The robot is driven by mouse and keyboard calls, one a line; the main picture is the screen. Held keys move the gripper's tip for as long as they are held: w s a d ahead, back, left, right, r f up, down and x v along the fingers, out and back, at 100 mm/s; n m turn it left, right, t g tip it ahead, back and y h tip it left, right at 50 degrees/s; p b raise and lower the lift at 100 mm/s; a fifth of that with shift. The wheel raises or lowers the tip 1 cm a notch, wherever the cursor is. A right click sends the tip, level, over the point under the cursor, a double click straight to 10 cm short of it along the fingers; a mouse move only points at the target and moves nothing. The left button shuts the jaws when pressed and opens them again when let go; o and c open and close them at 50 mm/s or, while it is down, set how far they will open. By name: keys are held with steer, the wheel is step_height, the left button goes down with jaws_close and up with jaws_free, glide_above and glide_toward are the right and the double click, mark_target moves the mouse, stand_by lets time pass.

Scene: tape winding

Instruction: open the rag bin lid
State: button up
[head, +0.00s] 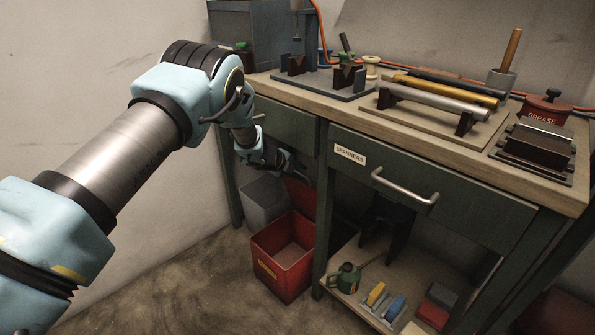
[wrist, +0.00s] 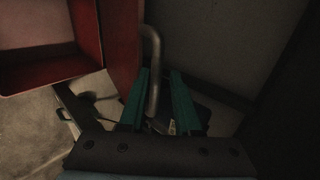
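The red rag bin (head: 284,272) stands on the floor left of the bench's drawer section, its inside showing from above. Its red lid (head: 301,198) stands raised at the bin's back edge. In the wrist view the bin (wrist: 40,77) is at upper left and the lid (wrist: 120,45) is seen nearly edge-on beside it. A grey bar handle (wrist: 153,60) is on the lid's outer side. My gripper (wrist: 160,78) is open, with the handle between its two teal fingers, nearer the left one. In the head view my gripper (head: 301,176) is low under the bench, partly in shadow.
A grey bin (head: 264,200) stands behind the red one. The drawer handle (head: 404,187) juts out above. Floor (head: 190,285) at front left is clear.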

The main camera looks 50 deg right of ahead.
steer(key=v, duration=1)
steer(key=shift+a+r, duration=0.3)
